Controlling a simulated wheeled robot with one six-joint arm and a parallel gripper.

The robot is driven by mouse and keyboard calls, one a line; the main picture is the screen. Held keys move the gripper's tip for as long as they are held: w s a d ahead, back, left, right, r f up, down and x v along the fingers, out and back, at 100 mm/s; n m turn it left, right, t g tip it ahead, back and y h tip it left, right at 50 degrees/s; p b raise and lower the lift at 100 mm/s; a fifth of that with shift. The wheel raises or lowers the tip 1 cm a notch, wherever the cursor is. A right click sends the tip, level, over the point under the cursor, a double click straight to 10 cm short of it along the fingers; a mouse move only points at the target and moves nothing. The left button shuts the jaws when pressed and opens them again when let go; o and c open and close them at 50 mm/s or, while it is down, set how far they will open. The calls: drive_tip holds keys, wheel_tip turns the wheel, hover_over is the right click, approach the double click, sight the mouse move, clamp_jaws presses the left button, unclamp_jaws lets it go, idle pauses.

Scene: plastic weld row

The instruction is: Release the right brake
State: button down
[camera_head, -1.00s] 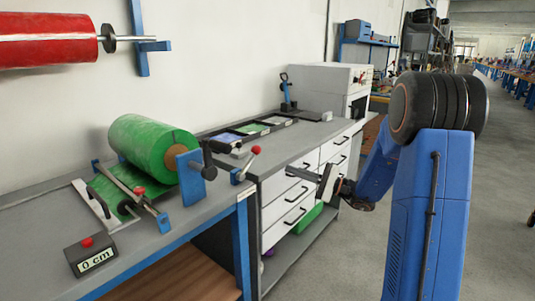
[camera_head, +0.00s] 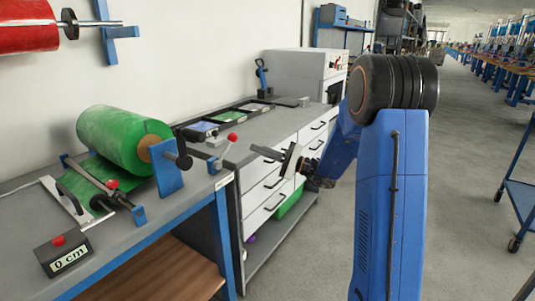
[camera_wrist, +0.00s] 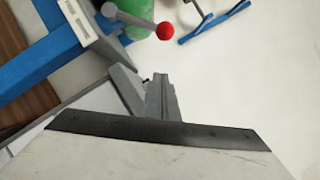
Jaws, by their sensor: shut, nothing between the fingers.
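The right brake is a grey lever with a red ball knob (camera_head: 232,137), at the right end of the green film roll (camera_head: 125,140) on the bench. My gripper (camera_head: 256,150) is shut and empty, just right of the knob and a little lower in the head view, apart from it. In the wrist view the red knob (camera_wrist: 165,30) and its grey arm lie beyond my finger tips (camera_wrist: 138,73), with a gap between. The brake's lower end is partly cut off there.
A white drawer cabinet (camera_head: 265,197) stands below and behind my gripper. The bench (camera_head: 130,240) has a blue frame and holds a counter box (camera_head: 63,252) reading 0 cm. A blue wheeled trolley (camera_head: 522,195) stands at right. The grey floor between is open.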

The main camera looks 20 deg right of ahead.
drive_tip(key=a+r, duration=0.3)
drive_tip(key=a, duration=0.2)
drive_tip(key=shift+a+r, duration=0.25)
drive_tip(key=shift+r, duration=0.05)
drive_tip(key=shift+s, duration=0.1)
drive_tip(key=s+a+r+n+g+h, duration=0.2)
drive_tip(key=a+r+n, duration=0.4)
drive_tip(key=n, duration=0.4)
drive_tip(key=shift+s+r+n+g+h, duration=0.35)
drive_tip(key=shift+s+r+g, duration=0.45)
drive_tip(key=shift+s, duration=0.45)
drive_tip(key=shift+a, duration=0.15)
